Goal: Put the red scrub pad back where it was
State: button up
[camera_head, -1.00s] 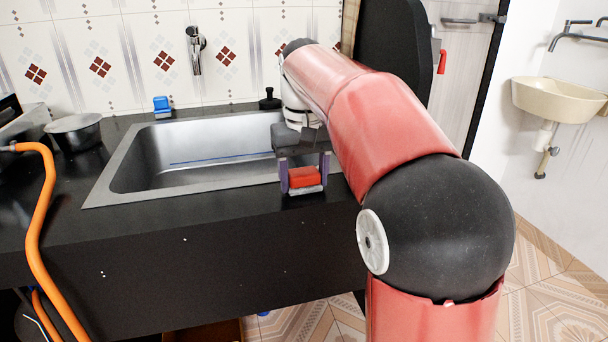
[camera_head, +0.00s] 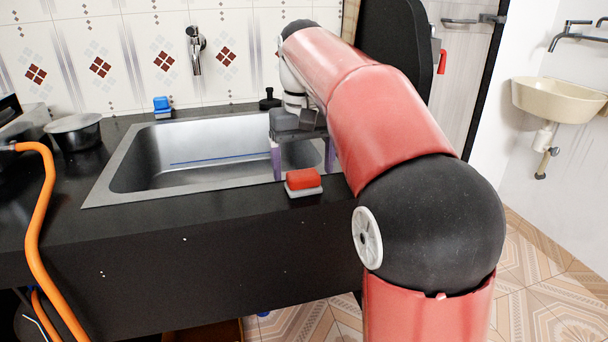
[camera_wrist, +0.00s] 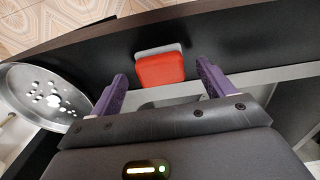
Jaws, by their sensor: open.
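The red scrub pad (camera_head: 302,179) has a pale grey base and lies on the black counter at the front right edge of the sink. It also shows in the wrist view (camera_wrist: 160,69), beyond and between my fingertips. My gripper (camera_head: 303,176) is open and empty, with its purple fingers spread wide. In the head view it is behind and above the pad, over the sink's right part. In the wrist view the fingers (camera_wrist: 162,80) are apart from the pad.
The steel sink (camera_head: 100,190) is empty as far as I see. A blue scrub pad (camera_head: 162,105) sits behind it, and a black stopper-like object (camera_head: 269,99) stands at its back right. A pot (camera_head: 74,133) and orange hose (camera_head: 44,200) are at left.

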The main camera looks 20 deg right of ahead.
aim_at(301, 173)
jog(key=r, duration=0.4)
jog(key=shift+w+a, duration=0.2)
jog(key=shift+w, duration=0.1)
jog(key=shift+s+r, duration=0.1)
jog(key=shift+r, duration=0.25)
jog(key=shift+s, duration=0.35)
jog(key=s+f+t, duration=0.5)
jog(key=s+f, duration=1.3)
jog(key=s, duration=0.3)
jog(key=shift+s+d+t, duration=0.2)
jog(key=shift+s+t, duration=0.1)
jog(key=shift+s, duration=0.1)
